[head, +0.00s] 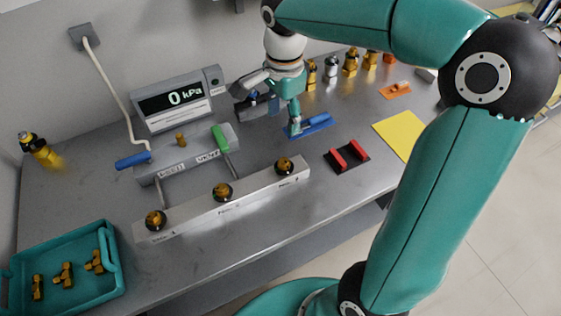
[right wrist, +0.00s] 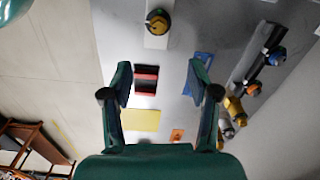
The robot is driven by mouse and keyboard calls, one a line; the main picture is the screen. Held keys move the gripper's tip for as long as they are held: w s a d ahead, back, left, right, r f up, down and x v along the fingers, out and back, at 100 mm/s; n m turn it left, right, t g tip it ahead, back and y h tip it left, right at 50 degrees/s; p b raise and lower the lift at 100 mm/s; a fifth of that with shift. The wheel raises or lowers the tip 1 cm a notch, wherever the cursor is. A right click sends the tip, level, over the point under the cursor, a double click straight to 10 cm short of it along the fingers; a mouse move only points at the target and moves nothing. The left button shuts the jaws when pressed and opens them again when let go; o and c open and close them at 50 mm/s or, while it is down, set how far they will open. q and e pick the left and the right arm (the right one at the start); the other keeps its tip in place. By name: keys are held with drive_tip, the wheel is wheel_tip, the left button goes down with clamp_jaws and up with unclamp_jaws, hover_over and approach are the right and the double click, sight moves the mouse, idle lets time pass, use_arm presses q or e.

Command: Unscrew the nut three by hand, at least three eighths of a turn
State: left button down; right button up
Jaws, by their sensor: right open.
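Three brass nuts with dark tops sit along a pale metal bar: one at the left end (head: 156,220), one in the middle (head: 222,192) and one at the right end (head: 284,165). I cannot read the labels well enough to tell which is nut three. My right gripper (head: 294,124) is open and empty, pointing down above the table behind the right end of the bar. In the right wrist view, the right-end nut (right wrist: 158,21) is at the top, beyond my open fingers (right wrist: 161,78) and apart from them. My left gripper is not in view.
A pressure display (head: 177,97) reads 0 kPa behind a grey valve block (head: 190,153). A teal tray (head: 68,245) with brass fittings stands at the left. Near my gripper lie a blue holder (head: 318,126), a red-and-black holder (head: 347,156) and a yellow sheet (head: 402,134).

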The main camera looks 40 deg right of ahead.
sight(283, 160)
wheel_tip(283, 160, down, 16)
drive_tip(key=shift+r, duration=0.25)
clamp_jaws()
drive_tip(key=shift+a, duration=0.2)
drive_tip(key=shift+d, duration=0.1)
